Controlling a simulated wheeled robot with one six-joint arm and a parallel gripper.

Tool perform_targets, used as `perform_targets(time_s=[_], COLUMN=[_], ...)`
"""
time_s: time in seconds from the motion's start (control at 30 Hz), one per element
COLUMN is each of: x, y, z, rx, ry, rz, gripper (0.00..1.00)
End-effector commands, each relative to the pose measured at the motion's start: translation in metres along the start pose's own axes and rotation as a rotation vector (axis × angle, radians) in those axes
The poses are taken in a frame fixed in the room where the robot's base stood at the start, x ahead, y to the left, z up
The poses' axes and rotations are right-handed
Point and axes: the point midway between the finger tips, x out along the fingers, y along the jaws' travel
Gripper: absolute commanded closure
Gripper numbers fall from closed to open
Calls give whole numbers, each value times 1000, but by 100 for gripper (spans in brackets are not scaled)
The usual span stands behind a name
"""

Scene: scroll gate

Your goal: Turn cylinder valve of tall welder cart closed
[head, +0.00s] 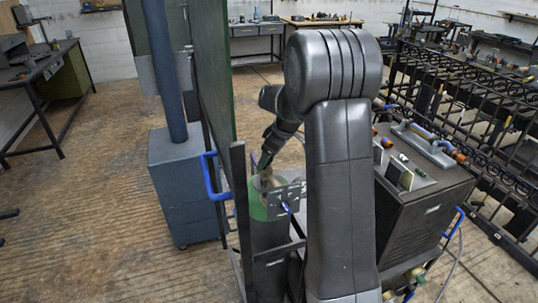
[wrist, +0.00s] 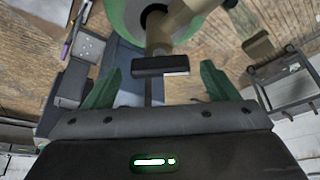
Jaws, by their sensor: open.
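The green gas cylinder (head: 258,212) stands upright in the welder cart, left of my arm in the head view. Its rounded green top (wrist: 122,14) also shows in the wrist view. The brass-coloured valve (wrist: 172,22) rises from the cylinder top. A dark, bar-shaped handle (wrist: 160,66) sits at the end of the valve's stem. My gripper (wrist: 160,72) is open, with one green finger on each side of the handle and visible gaps to both. In the head view my gripper (head: 265,160) is just above the cylinder top, and the valve is mostly hidden.
The dark welder cabinet (head: 425,205) stands right of my arm, with tools on top. A tall green panel (head: 212,75) and a blue-grey post (head: 165,70) stand at left. Black scroll gates (head: 480,105) line the right. Floor (head: 85,190) at left is mostly clear.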

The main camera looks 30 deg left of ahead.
Motion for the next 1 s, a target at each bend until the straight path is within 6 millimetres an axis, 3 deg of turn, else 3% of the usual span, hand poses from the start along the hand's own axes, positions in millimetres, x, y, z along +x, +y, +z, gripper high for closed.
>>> perform_targets(time_s=[0.37,0.5,0.6,1.0], x=[6,5,5,6], y=[0,0,0,-1], z=[0,0,0,1], rx=[0,0,0,76], ry=[0,0,0,1], rz=[1,1,1,34], gripper=[22,49,65,65])
